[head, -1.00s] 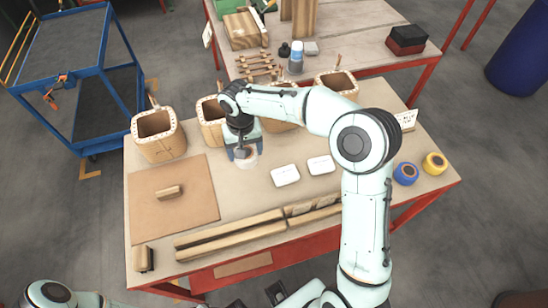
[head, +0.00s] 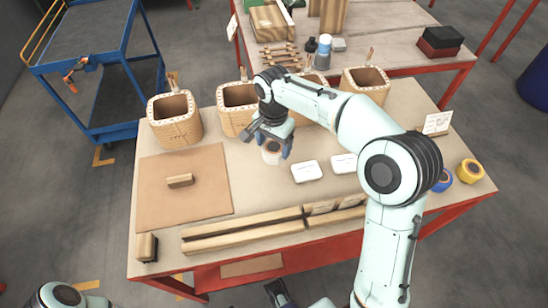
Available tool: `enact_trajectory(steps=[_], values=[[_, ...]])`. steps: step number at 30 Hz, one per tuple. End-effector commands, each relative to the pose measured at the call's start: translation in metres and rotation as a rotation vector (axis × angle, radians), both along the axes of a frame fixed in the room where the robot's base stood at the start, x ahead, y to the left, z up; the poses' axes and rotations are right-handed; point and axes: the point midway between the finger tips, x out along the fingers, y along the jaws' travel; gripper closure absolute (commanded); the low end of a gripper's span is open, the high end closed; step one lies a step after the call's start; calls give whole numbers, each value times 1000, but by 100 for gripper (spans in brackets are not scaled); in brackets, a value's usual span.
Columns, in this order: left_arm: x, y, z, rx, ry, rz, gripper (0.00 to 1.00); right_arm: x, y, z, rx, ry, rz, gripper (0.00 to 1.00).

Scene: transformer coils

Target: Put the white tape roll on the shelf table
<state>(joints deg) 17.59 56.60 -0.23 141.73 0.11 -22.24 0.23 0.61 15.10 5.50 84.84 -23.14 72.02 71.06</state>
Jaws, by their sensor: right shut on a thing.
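The white tape roll (head: 271,152) is at the middle of the near table (head: 262,190), in front of the wooden bins. My right gripper (head: 271,147) reaches down over it from above and is shut on it, with fingers at its sides. The gripper partly hides the roll. I cannot tell whether the roll touches the tabletop or is slightly lifted. Behind stands a second table (head: 400,73) with red legs. A blue cart with shelves (head: 98,37) stands at the back left.
Several wooden bins (head: 173,128) line the near table's back edge. Two white boxes (head: 306,171) lie right of the roll. A brown board (head: 185,208), wooden bars (head: 245,238) and a yellow tape roll (head: 470,171) are also on it. The back table holds bottles (head: 324,50) and boxes.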

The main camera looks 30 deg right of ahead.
Motion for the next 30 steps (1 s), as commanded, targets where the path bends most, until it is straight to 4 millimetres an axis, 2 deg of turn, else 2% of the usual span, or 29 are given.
enact_trajectory(steps=[1, 8, 15, 27, 28, 30], values=[[0, 0, -2, 0, -2, 1, 57, 0, 0, -8, 0, 0, 1, 59], [1, 0, -3, 1, -5, 1, 57, 0, 0, -24, 0, 0, 1, 59], [3, 0, -7, 1, -12, 3, 57, 0, 0, -58, 1, 0, 1, 59], [4, 0, -9, 2, -16, 3, 57, 0, 1, -63, 1, -2, 1, 59], [4, 0, -8, 2, -16, 3, 57, 0, 1, -63, 0, -1, 1, 15], [4, 0, -8, 2, -16, 3, 57, 0, 1, -62, 0, -1, 1, 14]])
